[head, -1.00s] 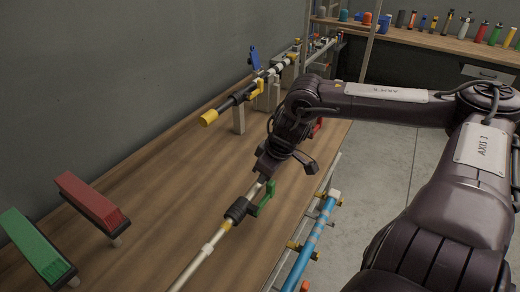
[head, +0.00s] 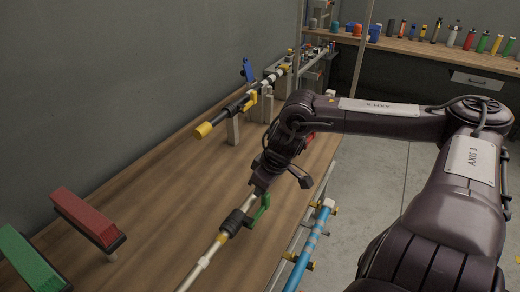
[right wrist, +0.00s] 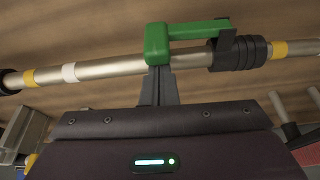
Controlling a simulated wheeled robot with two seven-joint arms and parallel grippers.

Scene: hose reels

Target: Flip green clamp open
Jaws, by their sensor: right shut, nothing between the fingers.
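The green clamp (head: 261,211) is a lever on a black collar (head: 236,222) around a pale pole (head: 205,260) over the wooden bench. In the right wrist view the green clamp (right wrist: 195,31) lies along the pole, its thick end at left and its other end at the black collar (right wrist: 238,54). My right gripper (head: 257,190) is shut and empty beside the clamp. In the right wrist view its fingertips (right wrist: 159,72) sit just below the thick green end; I cannot tell whether they touch. My left gripper is not in view.
A red brush (head: 88,214) and a green brush (head: 30,260) stand at the left of the bench (head: 150,200). A yellow-tipped pole (head: 220,121) rests on blocks farther back. A blue pole (head: 306,245) runs along the right edge.

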